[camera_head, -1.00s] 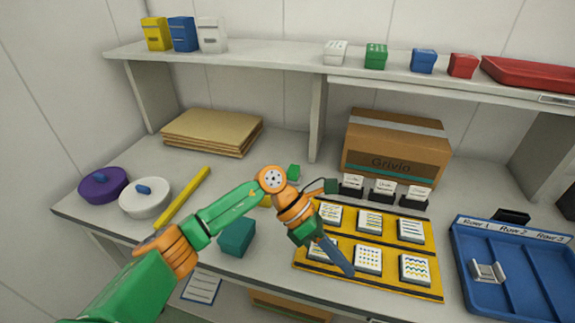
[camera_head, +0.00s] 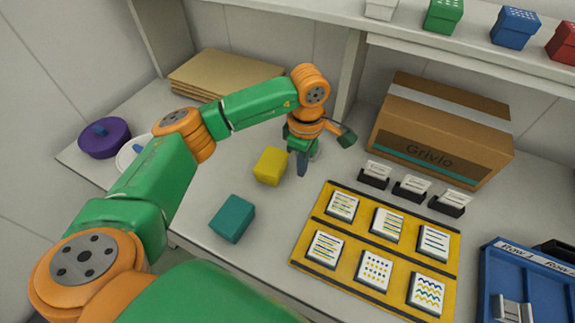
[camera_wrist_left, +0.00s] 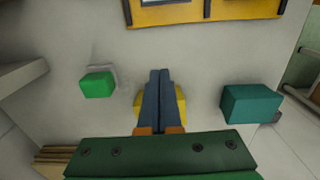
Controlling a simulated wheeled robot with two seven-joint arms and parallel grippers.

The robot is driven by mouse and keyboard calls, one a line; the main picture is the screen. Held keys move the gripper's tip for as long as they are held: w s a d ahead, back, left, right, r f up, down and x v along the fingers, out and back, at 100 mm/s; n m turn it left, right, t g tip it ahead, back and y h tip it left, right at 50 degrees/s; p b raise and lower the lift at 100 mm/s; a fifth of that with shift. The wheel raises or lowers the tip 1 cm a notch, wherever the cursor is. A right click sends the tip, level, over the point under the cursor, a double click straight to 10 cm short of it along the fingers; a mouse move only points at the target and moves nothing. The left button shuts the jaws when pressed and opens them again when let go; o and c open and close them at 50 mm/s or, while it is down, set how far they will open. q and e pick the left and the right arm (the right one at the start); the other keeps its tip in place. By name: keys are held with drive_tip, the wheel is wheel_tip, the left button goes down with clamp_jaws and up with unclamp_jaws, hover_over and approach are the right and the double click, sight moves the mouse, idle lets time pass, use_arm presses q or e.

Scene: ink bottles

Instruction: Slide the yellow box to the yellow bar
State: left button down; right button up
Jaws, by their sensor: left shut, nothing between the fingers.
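The yellow box (camera_head: 270,166) sits on the white table, left of the yellow card board. My left gripper (camera_head: 302,172) points down just right of the box in the head view, with its blue-grey fingers shut and empty. In the left wrist view, the shut fingers (camera_wrist_left: 160,75) cover the middle of the yellow box (camera_wrist_left: 180,104), and its yellow sides show on both sides of them. I cannot tell whether the fingers touch it. The yellow bar is not visible now; my left arm covers much of the table's left part. My right gripper is not in view.
A teal box (camera_head: 232,218) stands near the front edge. A green box (camera_wrist_left: 98,85) shows in the left wrist view. The yellow card board (camera_head: 320,278), cardboard box (camera_head: 440,128) and blue tray (camera_head: 488,300) are to the right. A purple lidded pot (camera_head: 103,139) is far left.

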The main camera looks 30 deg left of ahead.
sight(287, 179)
use_arm(q)
wheel_tip(287, 179, down, 4)
drive_tip(key=shift+r+p, duration=0.1)
drive_tip(key=shift+p, duration=0.25)
drive_tip(key=a+p, duration=0.2)
drive_tip(key=a, duration=0.1)
drive_tip(key=shift+a+f, duration=0.1)
drive_tip(key=shift+f, duration=0.2)
drive_tip(key=shift+a+f, duration=0.1)
drive_tip(key=shift+a, duration=0.35)
